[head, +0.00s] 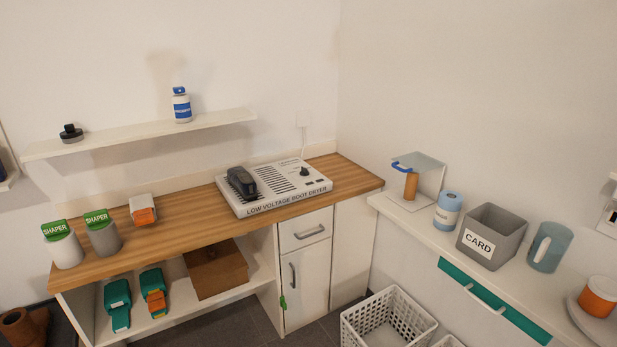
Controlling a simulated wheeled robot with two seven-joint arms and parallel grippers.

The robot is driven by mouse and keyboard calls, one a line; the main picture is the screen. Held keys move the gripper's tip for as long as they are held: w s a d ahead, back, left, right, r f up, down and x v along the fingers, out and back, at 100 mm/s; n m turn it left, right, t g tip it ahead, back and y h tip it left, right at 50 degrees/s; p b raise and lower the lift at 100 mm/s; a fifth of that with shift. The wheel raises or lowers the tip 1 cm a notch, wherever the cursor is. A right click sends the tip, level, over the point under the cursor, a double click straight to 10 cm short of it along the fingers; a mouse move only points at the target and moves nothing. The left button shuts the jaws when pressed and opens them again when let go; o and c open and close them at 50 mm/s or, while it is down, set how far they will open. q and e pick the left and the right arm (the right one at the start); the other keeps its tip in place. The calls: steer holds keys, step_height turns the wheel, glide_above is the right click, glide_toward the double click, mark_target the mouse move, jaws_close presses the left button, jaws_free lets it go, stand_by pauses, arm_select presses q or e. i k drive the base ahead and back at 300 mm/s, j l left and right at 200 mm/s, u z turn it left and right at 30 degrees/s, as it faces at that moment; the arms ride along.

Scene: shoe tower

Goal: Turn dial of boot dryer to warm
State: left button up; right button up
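The boot dryer (264,203) is a white flat box on the wooden counter, with "LOW VOLTAGE BOOT DRYER" on its front edge. Its dial (304,171) is a small black knob at the right of the top face. The dial's setting is too small to read. A dark shoe-like object (242,182) rests on the dryer's left part. A cord runs from the dryer up to a wall socket (303,119). Neither of my grippers shows in the head view.
Shaper bottles (103,238) and a white-orange item (143,210) stand on the counter's left. A shelf (140,134) hangs above. A white basket (388,322) stands on the floor. The counter right of the dryer is clear.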

mark_target(303, 172)
steer(key=i+j+u, duration=0.2)
steer(key=i, duration=0.95)
steer(key=l, duration=0.1)
